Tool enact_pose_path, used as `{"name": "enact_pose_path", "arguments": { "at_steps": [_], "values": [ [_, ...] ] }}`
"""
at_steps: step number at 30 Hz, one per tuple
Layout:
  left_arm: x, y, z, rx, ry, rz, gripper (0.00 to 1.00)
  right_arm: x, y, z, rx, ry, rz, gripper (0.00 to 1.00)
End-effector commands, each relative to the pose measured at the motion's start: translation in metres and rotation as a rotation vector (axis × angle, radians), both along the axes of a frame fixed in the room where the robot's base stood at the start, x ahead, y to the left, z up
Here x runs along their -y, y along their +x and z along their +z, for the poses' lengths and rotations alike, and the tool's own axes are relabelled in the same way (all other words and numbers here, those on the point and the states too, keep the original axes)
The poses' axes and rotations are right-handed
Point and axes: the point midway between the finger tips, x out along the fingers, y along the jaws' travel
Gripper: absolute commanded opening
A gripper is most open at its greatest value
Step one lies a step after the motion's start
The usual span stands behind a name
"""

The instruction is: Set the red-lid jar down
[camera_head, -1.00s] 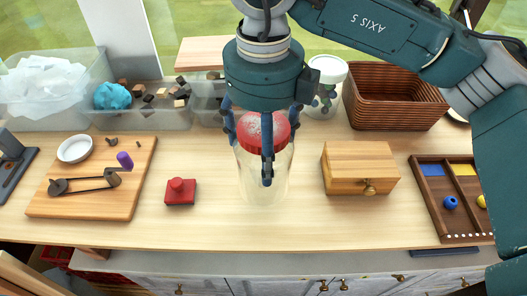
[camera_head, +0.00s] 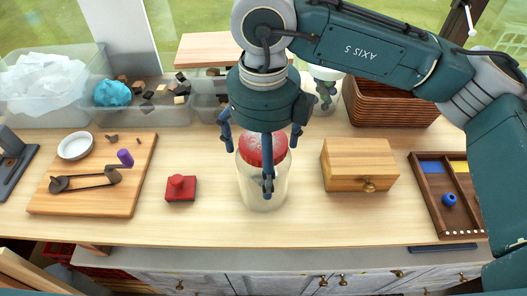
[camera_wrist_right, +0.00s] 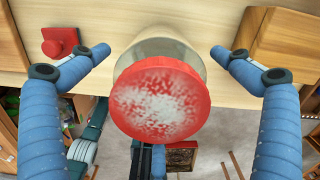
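The red-lid jar (camera_head: 262,185) is clear glass and stands upright on the wooden counter, near its middle. Its red lid (camera_wrist_right: 160,98) has a worn white patch on top and fills the middle of the right wrist view. My right gripper (camera_head: 262,165) is above and around the lid, its blue fingers spread. In the right wrist view the fingertips (camera_wrist_right: 158,52) stand well apart on either side of the jar, with gaps, so it does not hold the jar. My left gripper is not seen.
A red block with a knob (camera_head: 180,188) sits left of the jar, and a wooden box with a drawer (camera_head: 358,165) sits right. A cutting board (camera_head: 100,195) lies at left. Clear bins (camera_head: 140,118) and a wicker basket (camera_head: 392,98) stand behind. The counter in front is clear.

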Motion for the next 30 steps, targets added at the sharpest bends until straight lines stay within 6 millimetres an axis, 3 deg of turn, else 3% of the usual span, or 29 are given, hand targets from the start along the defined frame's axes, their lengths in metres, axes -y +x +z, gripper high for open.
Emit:
{"name": "enact_pose_path", "arguments": {
  "at_steps": [7,9,22,30],
  "values": [
    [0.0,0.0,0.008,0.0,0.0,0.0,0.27,0.0,0.0,0.007,0.0,0.0,0.0,1.0],
    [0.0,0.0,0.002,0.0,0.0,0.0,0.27,-0.001,0.001,0.011,0.004,0.001,-0.001,1.0],
    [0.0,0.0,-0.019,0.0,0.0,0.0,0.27,-0.001,0.001,0.1,0.004,0.001,0.0,1.0],
    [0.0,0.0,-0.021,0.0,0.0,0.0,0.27,0.0,0.0,0.123,0.001,-0.001,0.002,1.0]
  ]
}}
